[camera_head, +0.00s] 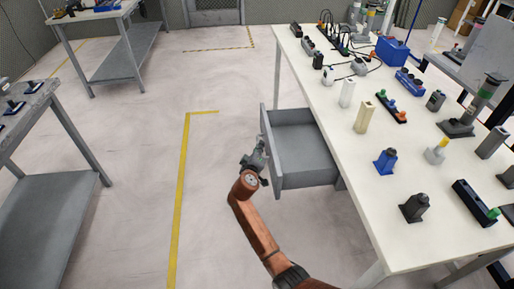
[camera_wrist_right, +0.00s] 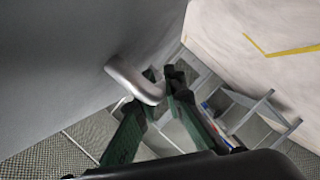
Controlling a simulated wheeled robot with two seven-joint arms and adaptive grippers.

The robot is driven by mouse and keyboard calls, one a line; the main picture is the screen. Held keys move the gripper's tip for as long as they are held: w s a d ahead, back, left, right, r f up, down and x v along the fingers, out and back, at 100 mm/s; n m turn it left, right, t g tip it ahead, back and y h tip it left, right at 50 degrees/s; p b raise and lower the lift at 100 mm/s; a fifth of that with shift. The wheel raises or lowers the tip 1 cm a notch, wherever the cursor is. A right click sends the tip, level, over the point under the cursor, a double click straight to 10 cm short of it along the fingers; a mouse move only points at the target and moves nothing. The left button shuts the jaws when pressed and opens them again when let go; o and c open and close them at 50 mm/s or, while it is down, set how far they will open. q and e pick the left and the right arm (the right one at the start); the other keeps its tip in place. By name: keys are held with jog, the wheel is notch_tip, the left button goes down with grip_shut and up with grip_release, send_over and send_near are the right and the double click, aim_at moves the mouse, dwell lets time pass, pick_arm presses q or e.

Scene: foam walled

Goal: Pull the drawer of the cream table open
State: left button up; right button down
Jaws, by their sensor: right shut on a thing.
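The cream table (camera_head: 335,112) stands on the right in the head view. Its grey drawer (camera_head: 300,134) is pulled well out to the left, and its inside looks empty. My right gripper (camera_head: 256,160) is at the outer face of the drawer front. In the right wrist view, my right gripper (camera_wrist_right: 160,95) is shut on the silver bar handle (camera_wrist_right: 132,78) of the drawer front (camera_wrist_right: 85,60). The handle is hidden in the head view. My left gripper is in neither view.
Grey workbenches (camera_head: 60,215) stand at the left. The floor (camera_head: 140,170) left of the drawer is clear, with a yellow line (camera_head: 183,190).

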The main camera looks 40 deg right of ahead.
jog(key=shift+f, duration=0.1)
jog(key=c, duration=2.3)
grip_release()
jog(key=shift+a, duration=0.1)
jog(key=v, duration=1.2)
